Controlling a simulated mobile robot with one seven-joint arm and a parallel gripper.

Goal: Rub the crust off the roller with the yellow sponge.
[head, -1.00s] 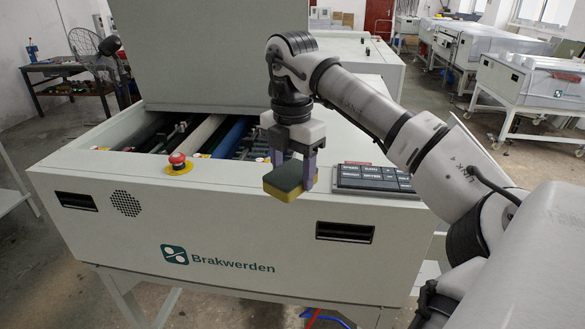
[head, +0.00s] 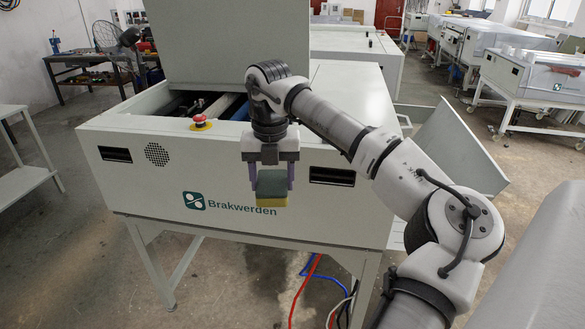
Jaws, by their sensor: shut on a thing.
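My gripper (head: 271,178) is shut on the sponge (head: 272,188), which has a dark green top and a yellow underside. It holds the sponge in front of the front panel of the plate processor (head: 130,185), below its top edge and above the logo's right end. The rollers sit in the open bay (head: 190,103) at the machine's top left. A blue roller (head: 232,106) shows partly there, with my arm in front of its right side. I cannot make out the crust from here.
A red emergency button (head: 199,118) stands on the front rim beside the bay. The raised cover (head: 225,45) stands behind the bay. A panel (head: 455,148) hangs open at the right. Red and blue cables (head: 305,280) lie below. A white table (head: 22,180) is at the left.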

